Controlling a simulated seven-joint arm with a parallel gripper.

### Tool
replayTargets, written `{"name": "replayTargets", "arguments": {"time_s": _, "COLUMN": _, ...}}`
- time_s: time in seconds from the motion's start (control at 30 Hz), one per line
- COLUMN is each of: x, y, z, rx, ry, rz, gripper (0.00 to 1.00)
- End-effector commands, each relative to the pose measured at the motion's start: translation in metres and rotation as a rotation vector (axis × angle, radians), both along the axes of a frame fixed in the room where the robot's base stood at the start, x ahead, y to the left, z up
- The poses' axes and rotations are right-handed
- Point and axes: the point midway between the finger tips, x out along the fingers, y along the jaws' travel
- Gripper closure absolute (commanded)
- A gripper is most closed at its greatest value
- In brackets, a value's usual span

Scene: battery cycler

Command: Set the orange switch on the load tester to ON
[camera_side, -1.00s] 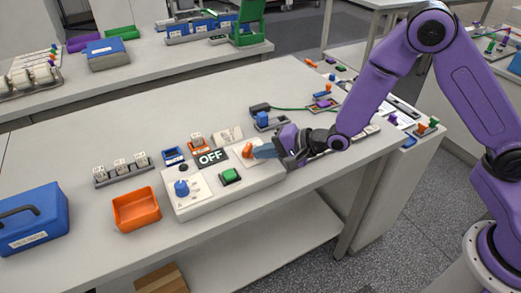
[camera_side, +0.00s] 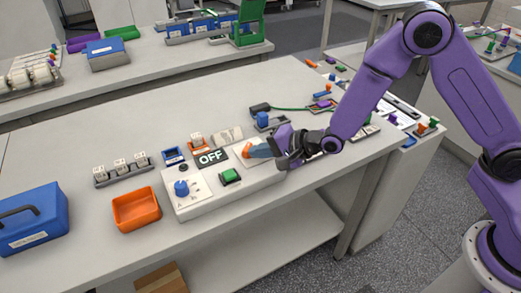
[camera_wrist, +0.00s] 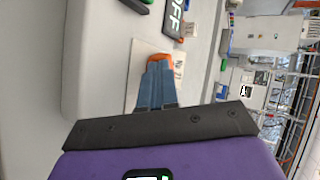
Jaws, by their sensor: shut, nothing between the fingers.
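The load tester (camera_side: 212,202) is a pale box on the bench with a blue knob, a green button and a dark display (camera_side: 211,157) reading OFF. Its orange switch (camera_side: 246,150) is at the right end of the panel. My gripper (camera_side: 252,151) is shut with nothing between its fingers, and its blue-grey fingertips are at the switch. In the wrist view the orange switch (camera_wrist: 160,57) shows just beyond the fingertips (camera_wrist: 158,68), which partly hide it. I cannot tell whether they touch. The labels beside the switch are too small to read.
An orange tray (camera_side: 136,209) and a blue case (camera_side: 32,219) stand left of the tester. A rack of white blocks (camera_side: 121,169) lies behind the tray. A blue part with a green cable (camera_side: 264,119) sits behind my gripper.

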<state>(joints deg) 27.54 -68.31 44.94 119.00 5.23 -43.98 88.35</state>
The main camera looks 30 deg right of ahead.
Motion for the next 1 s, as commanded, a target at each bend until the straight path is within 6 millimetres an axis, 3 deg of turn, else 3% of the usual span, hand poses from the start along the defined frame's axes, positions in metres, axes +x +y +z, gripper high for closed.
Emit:
{"name": "replayTargets", "arguments": {"time_s": 0.57, "x": -0.002, "y": 0.005, "z": 0.000, "rx": 0.000, "ry": -0.001, "rz": -0.092, "gripper": 1.00}}
{"name": "replayTargets", "arguments": {"time_s": 1.0, "x": -0.004, "y": 0.017, "z": 0.000, "rx": 0.001, "ry": 0.000, "rz": -0.347, "gripper": 1.00}}
